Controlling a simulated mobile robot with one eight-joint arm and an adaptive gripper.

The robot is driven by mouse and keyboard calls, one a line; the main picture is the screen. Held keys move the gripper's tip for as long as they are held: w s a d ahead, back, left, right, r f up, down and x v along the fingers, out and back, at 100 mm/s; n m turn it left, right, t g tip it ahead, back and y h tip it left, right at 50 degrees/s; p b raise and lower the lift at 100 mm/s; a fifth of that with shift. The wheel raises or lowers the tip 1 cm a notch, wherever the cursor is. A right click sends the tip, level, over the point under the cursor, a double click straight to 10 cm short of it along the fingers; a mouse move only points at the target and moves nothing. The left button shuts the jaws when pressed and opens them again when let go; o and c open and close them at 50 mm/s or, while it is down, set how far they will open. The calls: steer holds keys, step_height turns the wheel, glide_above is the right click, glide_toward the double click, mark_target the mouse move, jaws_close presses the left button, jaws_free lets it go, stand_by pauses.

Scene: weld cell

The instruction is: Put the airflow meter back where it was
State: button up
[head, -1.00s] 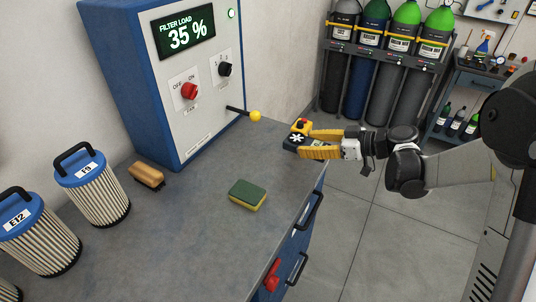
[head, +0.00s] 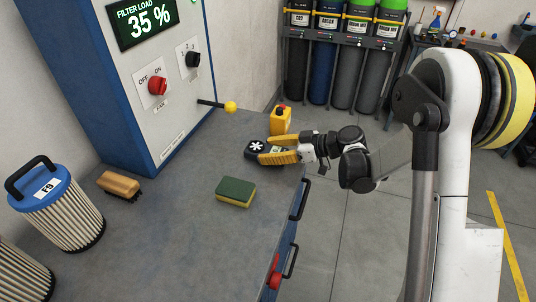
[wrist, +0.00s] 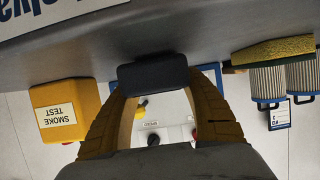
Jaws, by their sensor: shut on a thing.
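The airflow meter (head: 256,147) is a dark device with a white fan symbol on its face. My gripper (head: 278,155), with yellow fingers, is shut on it over the right part of the workbench (head: 165,235), in front of the yellow bottle. I cannot tell whether the meter touches the bench top. In the wrist view, a dark block (wrist: 153,72) sits between the two fingertips; most of the meter's face is hidden there.
The yellow smoke test bottle (head: 280,121) stands just behind the meter. A green and yellow sponge (head: 235,191), a wooden brush (head: 119,185) and a filter (head: 62,208) stand on the bench. The filter unit (head: 150,75) with its yellow-tipped lever (head: 230,107) is behind. Bench space between sponge and lever is clear.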

steer(key=shift+f, duration=0.1)
steer(key=shift+f, duration=0.15)
steer(key=o, duration=1.3)
